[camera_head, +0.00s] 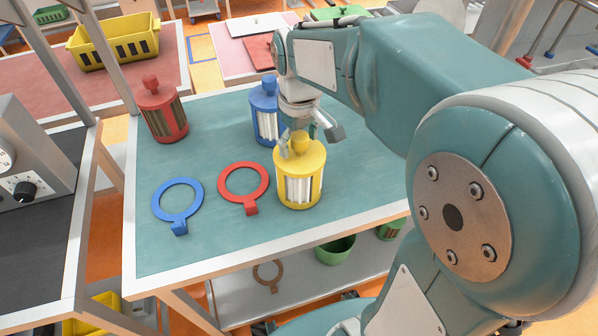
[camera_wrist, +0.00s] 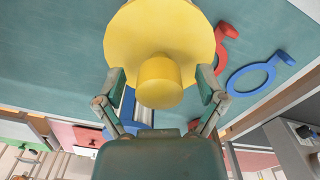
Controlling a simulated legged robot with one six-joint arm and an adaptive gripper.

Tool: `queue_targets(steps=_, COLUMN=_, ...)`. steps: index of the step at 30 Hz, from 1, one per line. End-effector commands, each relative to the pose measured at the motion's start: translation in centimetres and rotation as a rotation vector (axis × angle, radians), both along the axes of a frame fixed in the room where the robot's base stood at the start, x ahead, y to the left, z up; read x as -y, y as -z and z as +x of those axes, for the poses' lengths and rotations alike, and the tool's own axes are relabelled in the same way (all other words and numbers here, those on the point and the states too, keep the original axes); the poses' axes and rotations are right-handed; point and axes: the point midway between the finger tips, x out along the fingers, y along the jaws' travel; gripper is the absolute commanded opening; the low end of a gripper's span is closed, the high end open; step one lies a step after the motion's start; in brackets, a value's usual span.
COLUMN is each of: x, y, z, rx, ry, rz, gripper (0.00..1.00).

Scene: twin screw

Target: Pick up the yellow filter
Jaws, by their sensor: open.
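The yellow filter (camera_head: 299,178) stands upright on the teal table top, with a round knob on its lid and a white pleated middle. My gripper (camera_head: 300,143) is above it, its fingers at the height of the knob. In the wrist view my gripper (camera_wrist: 164,88) is open, with one finger on each side of the yellow knob (camera_wrist: 160,82). Gaps show between the fingers and the knob. The yellow lid (camera_wrist: 165,25) fills the upper middle of the wrist view.
A blue filter (camera_head: 266,112) stands just behind the yellow one. A red filter (camera_head: 162,110) is at the back left. A red ring (camera_head: 243,184) and a blue ring (camera_head: 178,203) lie to the left on the table (camera_head: 160,258). A green bin (camera_head: 335,250) is on the lower shelf.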

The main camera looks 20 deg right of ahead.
Motion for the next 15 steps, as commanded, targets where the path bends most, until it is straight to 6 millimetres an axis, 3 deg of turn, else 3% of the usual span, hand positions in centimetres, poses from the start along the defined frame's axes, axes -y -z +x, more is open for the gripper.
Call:
queue_targets(steps=7, x=0.01, y=0.33, z=-0.02, rx=0.000, ry=0.000, rz=0.000, gripper=0.89)
queue_targets(steps=8, x=0.01, y=0.32, z=-0.02, rx=0.000, ry=0.000, rz=0.000, gripper=0.85)
queue_targets(steps=13, x=0.01, y=0.30, z=-0.02, rx=0.000, ry=0.000, rz=0.000, gripper=0.09)
queue_targets(steps=14, x=0.01, y=0.31, z=-0.02, rx=0.000, ry=0.000, rz=0.000, gripper=0.00)
queue_targets(steps=15, x=0.01, y=0.31, z=-0.02, rx=0.000, ry=0.000, rz=0.000, gripper=0.00)
